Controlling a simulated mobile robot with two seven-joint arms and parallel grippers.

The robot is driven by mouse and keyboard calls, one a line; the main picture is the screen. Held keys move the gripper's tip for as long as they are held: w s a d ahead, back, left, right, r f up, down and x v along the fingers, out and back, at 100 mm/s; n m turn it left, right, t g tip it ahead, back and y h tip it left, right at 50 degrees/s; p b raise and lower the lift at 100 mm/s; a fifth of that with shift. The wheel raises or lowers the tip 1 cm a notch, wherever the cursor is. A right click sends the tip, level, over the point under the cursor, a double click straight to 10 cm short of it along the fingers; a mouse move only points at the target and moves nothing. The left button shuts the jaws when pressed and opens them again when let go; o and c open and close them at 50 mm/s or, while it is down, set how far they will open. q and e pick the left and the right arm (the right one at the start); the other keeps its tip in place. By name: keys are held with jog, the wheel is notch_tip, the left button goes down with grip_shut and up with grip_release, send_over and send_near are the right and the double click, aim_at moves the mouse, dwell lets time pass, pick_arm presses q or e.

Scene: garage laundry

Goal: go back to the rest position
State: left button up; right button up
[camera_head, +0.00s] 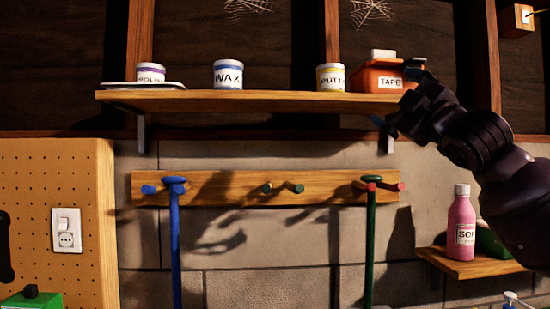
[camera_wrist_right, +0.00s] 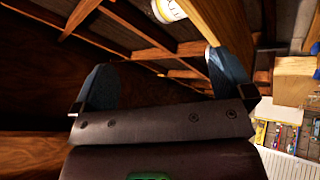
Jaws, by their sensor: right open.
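My right gripper (camera_head: 397,96) is at the right end of the upper wooden shelf (camera_head: 240,97), close to the orange box labelled TAPE (camera_head: 365,80). Its two blue fingers stand apart with nothing between them in the right wrist view (camera_wrist_right: 165,80). Whether a finger touches the shelf or box is unclear. My right arm comes in from the right, raised over the small lower shelf. My left gripper is not in view.
The upper shelf holds a WAX can (camera_head: 228,74), a PUTTY can (camera_head: 330,77) and another can (camera_head: 151,73). Below is a peg rail (camera_head: 225,190) with blue and green handles hanging. A pink bottle (camera_head: 461,225) stands on the lower right shelf (camera_head: 465,266). A pegboard (camera_head: 85,190) is at left.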

jog(key=w+f+m+g+h, duration=0.1)
jog(key=w+f+m, duration=0.15)
jog(key=f, duration=0.95)
jog(key=w+f+m+h, duration=0.1)
jog(key=w+f+m, duration=0.15)
jog(key=f, duration=0.95)
jog(key=s+d+f+m+g+h, duration=0.1)
jog(key=s+f+m, duration=0.15)
jog(key=f, duration=0.85)
jog(key=s+d+f+m+g+h, duration=0.1)
jog(key=s+f+m, duration=0.15)
jog(key=f, duration=0.85)
jog(key=s+d+f+m+g+h, duration=0.1)
jog(key=s+f+m+g+h, duration=0.1)
jog(key=s+f, duration=0.6)
jog(key=s+f+m+g+h, duration=0.1)
jog(key=s+f+m, duration=0.15)
jog(key=f, duration=0.95)
jog(key=s+f+m+g+h, duration=0.1)
jog(key=s+f+g, duration=0.1)
jog(key=s+f, duration=0.5)
jog(key=s+d+f+m+g+h, duration=0.1)
jog(key=s+f+g, duration=0.1)
jog(key=s+f, duration=0.5)
jog(key=s, duration=0.4)
jog(key=shift+s+d, duration=0.25)
jog(key=shift+d, duration=0.05)
